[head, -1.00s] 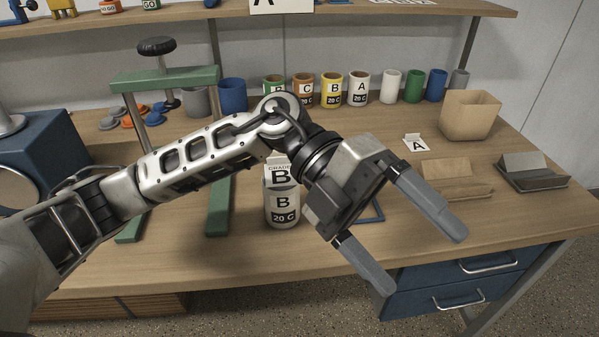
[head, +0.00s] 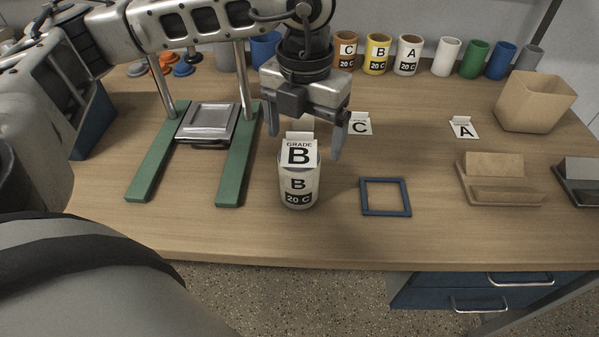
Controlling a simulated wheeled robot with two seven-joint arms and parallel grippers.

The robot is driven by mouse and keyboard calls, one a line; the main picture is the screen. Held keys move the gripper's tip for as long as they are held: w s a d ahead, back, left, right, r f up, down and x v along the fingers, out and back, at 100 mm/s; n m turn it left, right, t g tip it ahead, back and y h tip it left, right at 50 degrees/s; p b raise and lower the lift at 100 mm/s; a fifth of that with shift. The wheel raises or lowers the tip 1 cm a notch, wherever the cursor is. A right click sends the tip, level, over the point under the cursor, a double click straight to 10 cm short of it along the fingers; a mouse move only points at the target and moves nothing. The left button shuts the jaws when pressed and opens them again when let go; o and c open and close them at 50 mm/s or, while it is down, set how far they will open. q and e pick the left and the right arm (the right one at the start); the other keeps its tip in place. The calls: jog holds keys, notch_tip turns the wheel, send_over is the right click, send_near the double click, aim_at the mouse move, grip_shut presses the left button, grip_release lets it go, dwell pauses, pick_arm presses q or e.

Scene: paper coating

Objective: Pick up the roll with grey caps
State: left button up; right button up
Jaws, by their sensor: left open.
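My left gripper (head: 304,132) points down with its two fingers spread, just above and behind a white canister (head: 299,187) marked B 20 C. I cannot make out a roll with grey caps for certain. A plain grey cylinder (head: 528,58) stands at the right end of the back row. My right gripper is not in view.
Cups marked C, B and A and several plain cylinders line the back. A green-footed frame (head: 235,165) is left of the canister. A blue square frame (head: 386,197), a wooden block (head: 495,165) and a tan bin (head: 535,102) are to the right. The front edge is clear.

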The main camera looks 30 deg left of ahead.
aim_at(301, 150)
pick_arm(q)
jog(key=shift+s+a+f+p, duration=0.1)
jog(key=shift+f+p, duration=0.2)
jog(key=shift+f, duration=1.5)
jog(key=shift+s+a+f+p, duration=0.1)
jog(key=shift+f+p, duration=0.2)
jog(key=shift+f, duration=1.45)
jog(key=shift+w, duration=0.1)
jog(key=c, duration=1.1)
